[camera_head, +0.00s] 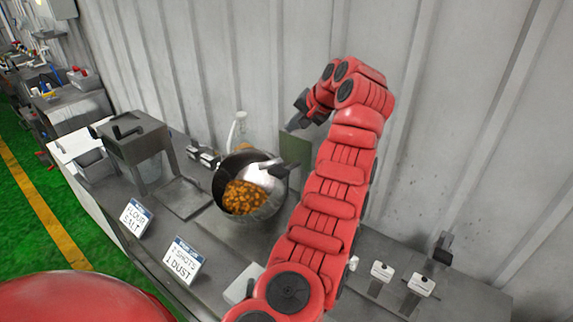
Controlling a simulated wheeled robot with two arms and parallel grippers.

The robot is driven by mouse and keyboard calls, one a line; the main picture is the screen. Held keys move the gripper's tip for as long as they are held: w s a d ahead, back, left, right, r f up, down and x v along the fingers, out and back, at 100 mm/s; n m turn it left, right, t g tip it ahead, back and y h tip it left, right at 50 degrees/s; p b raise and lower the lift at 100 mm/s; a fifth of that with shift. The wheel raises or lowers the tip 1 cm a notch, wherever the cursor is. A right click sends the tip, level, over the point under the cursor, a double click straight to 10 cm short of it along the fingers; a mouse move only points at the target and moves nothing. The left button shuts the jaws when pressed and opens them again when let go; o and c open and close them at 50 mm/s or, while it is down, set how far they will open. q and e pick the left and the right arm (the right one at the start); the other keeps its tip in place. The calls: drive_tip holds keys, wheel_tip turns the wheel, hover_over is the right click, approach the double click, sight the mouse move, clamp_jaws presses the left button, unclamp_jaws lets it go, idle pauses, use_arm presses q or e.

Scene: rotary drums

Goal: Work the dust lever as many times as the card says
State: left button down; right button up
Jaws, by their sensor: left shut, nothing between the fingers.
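A card (184,261) at the front edge of the bench reads "2 SHOTS 1 DUST". A second card (136,217) to its left reads "FLOUR SALT". A dark round drum (220,183) lies open towards me with orange-brown pieces (243,198) inside. A pale, shiny part with a dark end (278,170) crosses its upper right mouth. My left gripper (290,128) is shut and empty, in front of the wall, above and right of the drum. I cannot tell which part is the dust lever. My right gripper is not in view.
A grey hopper-like stand (133,136) stands left of the drum. A dark green panel (295,150) is behind the drum. Small white-topped pieces (382,270) and a dark wall fitting (443,246) are at right. My red arm hides the bench's middle.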

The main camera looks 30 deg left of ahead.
use_arm(q)
drive_tip(key=b, duration=0.4)
hover_over(288, 168)
wheel_tip(288, 168, down, 8)
drive_tip(key=shift+s+d+f, duration=0.3)
drive_tip(key=shift+s, duration=0.25)
drive_tip(key=shift+f, duration=0.1)
idle(1.6)
drive_tip(key=shift+s+f, duration=0.1)
drive_tip(key=shift+f, duration=0.2)
